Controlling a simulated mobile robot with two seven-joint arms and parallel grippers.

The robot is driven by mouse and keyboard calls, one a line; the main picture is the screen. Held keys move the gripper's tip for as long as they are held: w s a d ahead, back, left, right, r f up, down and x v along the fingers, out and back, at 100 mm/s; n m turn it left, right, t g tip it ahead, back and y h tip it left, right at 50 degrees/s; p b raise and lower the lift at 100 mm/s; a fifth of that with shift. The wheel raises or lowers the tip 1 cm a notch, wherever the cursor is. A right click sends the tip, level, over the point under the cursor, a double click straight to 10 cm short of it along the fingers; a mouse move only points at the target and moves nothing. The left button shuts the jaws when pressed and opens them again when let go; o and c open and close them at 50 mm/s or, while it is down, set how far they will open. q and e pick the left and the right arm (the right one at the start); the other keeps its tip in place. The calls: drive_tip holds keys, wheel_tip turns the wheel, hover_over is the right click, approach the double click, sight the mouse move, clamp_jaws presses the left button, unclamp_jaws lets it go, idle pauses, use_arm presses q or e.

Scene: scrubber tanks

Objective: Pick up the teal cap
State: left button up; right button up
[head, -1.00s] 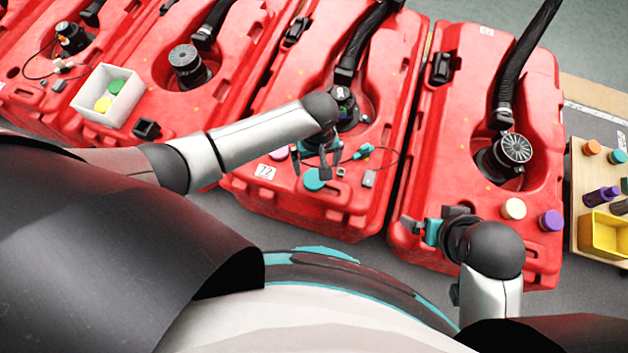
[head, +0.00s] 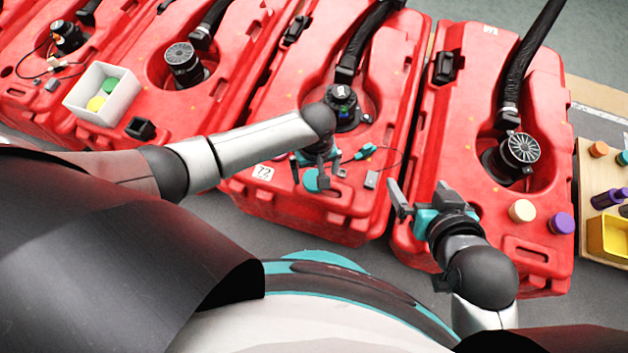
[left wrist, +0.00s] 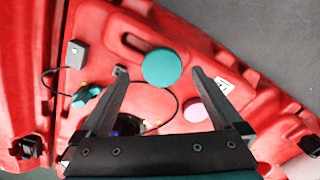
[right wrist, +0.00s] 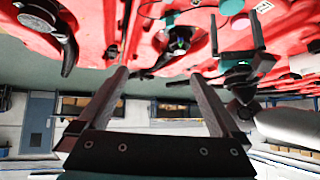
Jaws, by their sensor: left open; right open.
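The teal cap (head: 311,181) lies on the red tank marked 72, near its front edge, partly hidden by my left gripper in the head view. In the left wrist view the teal cap (left wrist: 161,68) is a round disc between and slightly beyond my fingertips. My left gripper (head: 315,178) is open and empty above the cap, its fingers one on each side; I cannot tell the remaining height. My right gripper (head: 416,197) is open and empty over the front left of the rightmost tank.
A pink cap (left wrist: 194,110) lies near the teal one. A teal clip with a black cable (head: 366,151) and a small grey block (head: 371,180) lie to the right. Cream (head: 522,211) and purple (head: 561,223) caps sit on the rightmost tank. A white bin (head: 103,94) stands left.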

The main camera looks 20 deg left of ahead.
sight(314, 180)
use_arm(q)
drive_tip(key=shift+a+f+b, duration=0.1)
drive_tip(key=shift+f+b, duration=0.3)
drive_tip(key=shift+f, duration=0.1)
drive_tip(key=shift+f+b, duration=0.4)
drive_tip(key=shift+f, duration=0.05)
drive_tip(key=shift+f+b, duration=0.5)
drive_tip(key=shift+f, duration=0.15)
drive_tip(key=shift+a+f, duration=0.1)
drive_tip(key=shift+f, duration=0.1)
use_arm(e)
drive_tip(key=shift+w+a+r+t+y, duration=0.2)
drive_tip(key=shift+a+r+t+y, duration=0.25)
drive_tip(key=shift+a+t, duration=0.45)
drive_tip(key=shift+w+a+r+t+y, duration=0.25)
drive_tip(key=shift+a+t+y, duration=0.3)
drive_tip(key=shift+a+t, duration=0.35)
drive_tip(key=shift+w+a+r+t+y, duration=0.15)
drive_tip(key=shift+a+r+t+y, duration=0.3)
drive_tip(key=shift+a+t, duration=0.45)
use_arm(q)
drive_tip(key=c, duration=1.3)
drive_tip(key=shift+r, duration=0.25)
use_arm(e)
drive_tip(key=shift+d+f, duration=0.1)
drive_tip(key=shift+d, duration=0.1)
